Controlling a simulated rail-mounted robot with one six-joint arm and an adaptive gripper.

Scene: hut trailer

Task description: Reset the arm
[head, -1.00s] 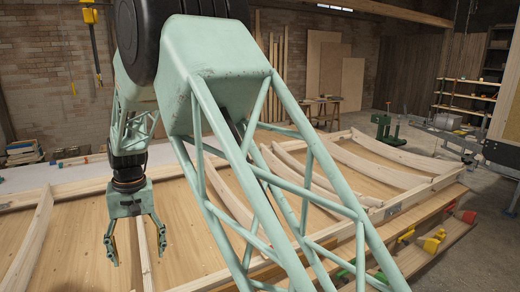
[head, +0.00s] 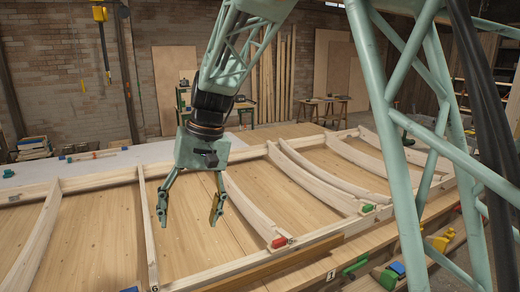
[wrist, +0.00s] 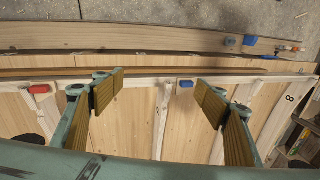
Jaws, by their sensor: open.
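My gripper (head: 188,218) is open and empty in the head view, pointing down above the wooden frame panel (head: 95,240). It hangs to the left of a curved rib that ends at a red clamp (head: 279,242). In the wrist view, the two fingers (wrist: 160,92) stand wide apart with nothing between them. Beyond them are a blue clamp (wrist: 186,84) and a red clamp (wrist: 39,89) on the frame's edge rail. My lattice arm covers part of the right side in the head view.
Curved ribs (head: 315,180) cross the panel. A green clamp (head: 367,208) sits on a rib end. Yellow and blue tools (head: 392,272) lie on the lower ledge at front right. A yellow hoist (head: 99,13) hangs at back left. Open air surrounds my gripper.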

